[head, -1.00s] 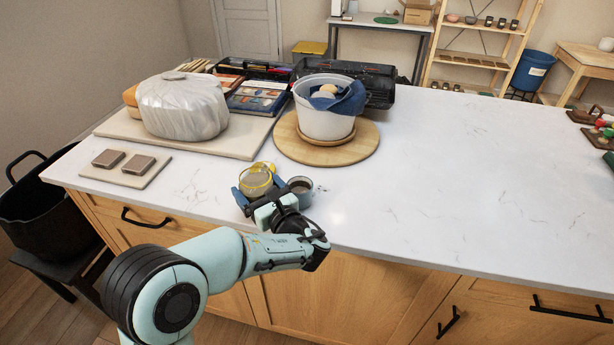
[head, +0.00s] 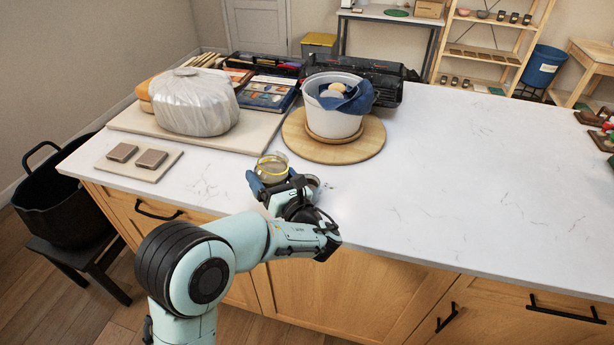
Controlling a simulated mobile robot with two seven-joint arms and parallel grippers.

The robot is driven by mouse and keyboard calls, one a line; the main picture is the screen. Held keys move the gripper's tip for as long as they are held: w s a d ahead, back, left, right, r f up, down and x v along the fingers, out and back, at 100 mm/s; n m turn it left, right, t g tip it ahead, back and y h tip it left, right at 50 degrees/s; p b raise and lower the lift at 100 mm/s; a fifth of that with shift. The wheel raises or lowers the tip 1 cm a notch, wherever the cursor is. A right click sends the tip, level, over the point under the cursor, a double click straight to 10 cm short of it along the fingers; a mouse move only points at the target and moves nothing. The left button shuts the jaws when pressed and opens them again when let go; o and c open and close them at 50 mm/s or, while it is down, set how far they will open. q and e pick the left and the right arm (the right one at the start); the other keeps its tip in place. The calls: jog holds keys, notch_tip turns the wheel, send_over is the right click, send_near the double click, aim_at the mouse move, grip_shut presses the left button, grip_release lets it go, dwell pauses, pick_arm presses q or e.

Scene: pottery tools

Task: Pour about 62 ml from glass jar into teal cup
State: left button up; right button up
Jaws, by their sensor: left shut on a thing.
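The glass jar (head: 271,169) with a yellow rim is between the fingers of my left gripper (head: 270,184), near the front edge of the white counter. The left gripper is shut on the jar. The jar looks close to upright; whether it touches the counter cannot be told. The teal cup (head: 313,181) stands just right of the jar, mostly hidden behind my gripper and wrist. Its contents are hard to see now. My right gripper is not in view.
Behind the jar, a white bucket with a blue cloth (head: 335,118) stands on a round wooden board (head: 365,148). A bagged clay block (head: 193,105) sits on a board at left, with two small blocks on a tile (head: 160,170) before it.

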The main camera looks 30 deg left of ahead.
aim_at(286, 172)
pick_arm(q)
jog(key=shift+w+d+r+m+p, duration=0.15)
jog(key=shift+r+m+p, duration=0.2)
jog(key=shift+r, duration=0.1)
jog(key=shift+w+d+r+m+p, duration=0.1)
jog(key=shift+w+r+m+p, duration=0.05)
jog(key=shift+r+m+p, duration=0.2)
jog(key=shift+w+d+f+m, duration=0.1)
jog(key=shift+w+d+m, duration=0.05)
jog(key=shift+m, duration=0.15)
jog(key=m+p, duration=0.1)
jog(key=w+d+r+m+t+p, duration=0.1)
jog(key=shift+w+m+y, duration=0.1)
jog(key=shift+m+y, duration=0.2)
jog(key=shift+m, duration=0.1)
jog(key=shift+r+m+t+p, duration=0.4)
jog(key=shift+r+m, duration=0.05)
jog(key=shift+m, duration=0.65)
jog(key=shift+f, duration=0.15)
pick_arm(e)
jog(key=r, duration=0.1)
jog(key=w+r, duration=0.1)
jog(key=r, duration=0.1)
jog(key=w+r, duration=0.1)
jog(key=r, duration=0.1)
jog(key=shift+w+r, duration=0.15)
pick_arm(q)
jog(key=shift+f+m, duration=0.15)
jog(key=shift+m, duration=0.75)
